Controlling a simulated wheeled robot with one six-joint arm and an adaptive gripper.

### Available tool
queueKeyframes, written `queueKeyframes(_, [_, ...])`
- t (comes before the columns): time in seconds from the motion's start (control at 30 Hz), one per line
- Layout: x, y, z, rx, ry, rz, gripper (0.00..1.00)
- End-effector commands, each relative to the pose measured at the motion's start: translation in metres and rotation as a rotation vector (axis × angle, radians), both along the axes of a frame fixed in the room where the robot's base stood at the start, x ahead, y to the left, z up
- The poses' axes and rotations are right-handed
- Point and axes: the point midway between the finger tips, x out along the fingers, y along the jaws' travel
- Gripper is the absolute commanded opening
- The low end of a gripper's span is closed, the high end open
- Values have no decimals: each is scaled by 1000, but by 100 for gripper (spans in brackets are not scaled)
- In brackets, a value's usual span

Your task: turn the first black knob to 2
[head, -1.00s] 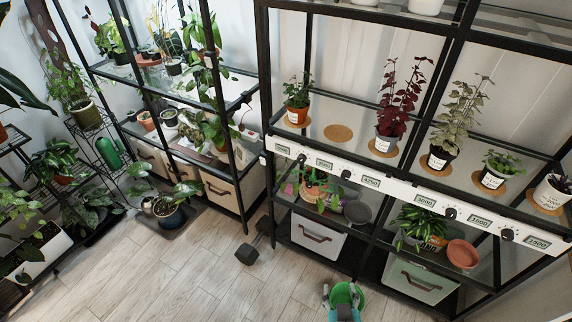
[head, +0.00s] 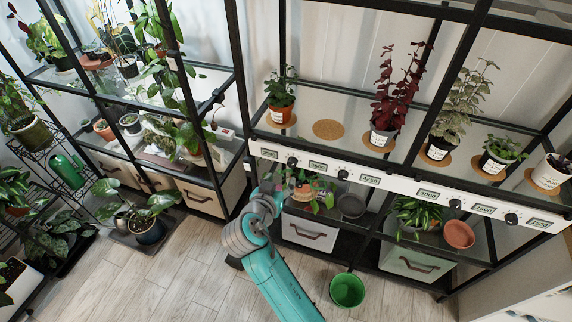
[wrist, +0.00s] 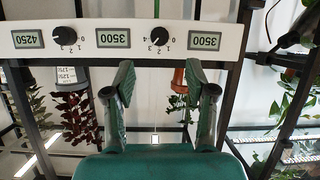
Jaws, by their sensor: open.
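The first black knob (head: 292,161) is at the left end of the white panel (head: 400,186) on the shelf's front edge, between two displays. In the wrist view, where the plants hang upside down, this knob (wrist: 158,37) shows above and between my fingertips, with small numerals beside it. I cannot tell its pointer's exact setting. My gripper (wrist: 160,76) is open and empty, with its teal fingers spread and apart from the knob. In the head view my gripper (head: 276,186) is just below and left of the knob, partly hidden by my arm.
A second knob (head: 343,174) and further knobs sit along the panel to the right. Potted plants stand on the glass shelf above, including an orange pot (head: 281,113). A plant below is partly behind my arm. A green bucket (head: 347,290) stands on the floor.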

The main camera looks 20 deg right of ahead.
Motion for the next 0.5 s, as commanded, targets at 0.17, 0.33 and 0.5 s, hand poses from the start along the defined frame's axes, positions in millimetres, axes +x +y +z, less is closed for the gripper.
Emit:
queueKeyframes(0.17, [21,-16,-11,0,1,-2,56])
queueKeyframes(0.33, [45,-32,-23,-1,2,-1,56])
queueKeyframes(0.5, [63,-45,-32,-1,1,0,56])
